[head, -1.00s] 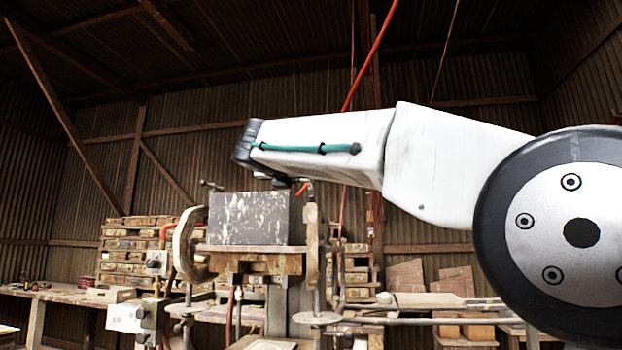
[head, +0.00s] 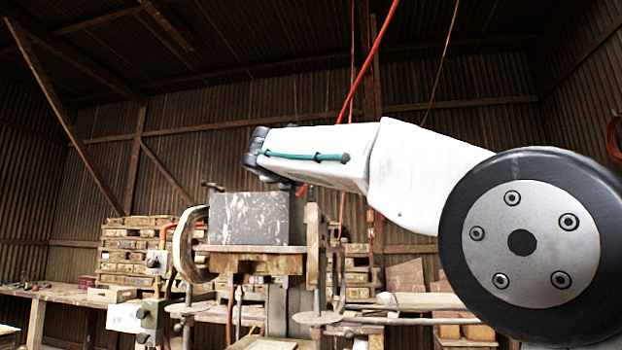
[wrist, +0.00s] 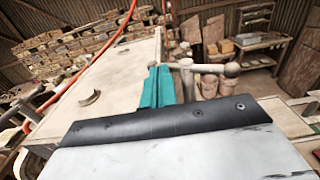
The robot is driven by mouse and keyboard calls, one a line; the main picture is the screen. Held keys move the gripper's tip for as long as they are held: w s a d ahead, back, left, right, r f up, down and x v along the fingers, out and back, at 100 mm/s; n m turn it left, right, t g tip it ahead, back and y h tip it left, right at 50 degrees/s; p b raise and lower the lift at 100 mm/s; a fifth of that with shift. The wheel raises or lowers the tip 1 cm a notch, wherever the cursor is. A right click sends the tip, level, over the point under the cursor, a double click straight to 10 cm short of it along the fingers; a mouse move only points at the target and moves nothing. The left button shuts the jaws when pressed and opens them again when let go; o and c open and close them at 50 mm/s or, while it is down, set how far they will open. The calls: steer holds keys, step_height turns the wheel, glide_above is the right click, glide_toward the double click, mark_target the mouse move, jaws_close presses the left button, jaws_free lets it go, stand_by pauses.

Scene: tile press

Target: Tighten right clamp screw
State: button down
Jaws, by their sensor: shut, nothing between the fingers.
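In the wrist view, the right clamp screw (wrist: 188,80) stands upright with a crossbar handle that has round ends. My gripper (wrist: 157,72) shows as teal fingers shut together, just left of the screw. The fingertips are close to the left end of the crossbar; I cannot tell if they touch it. In the head view, my wrist is above the right part of the grey speckled press block (head: 250,219), and my fingers and the right screw are mostly hidden. The left clamp screw (head: 212,186) shows at the block's upper left.
A wooden wheel-like part (head: 186,245) stands left of the block and a wooden post (head: 313,250) right of it. A red hose (head: 369,60) hangs behind my arm. Stacked pallets (head: 125,262) and a workbench (head: 60,292) are behind. Space above the block is open.

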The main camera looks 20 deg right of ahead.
steer(key=v, duration=1)
stand_by(1.0)
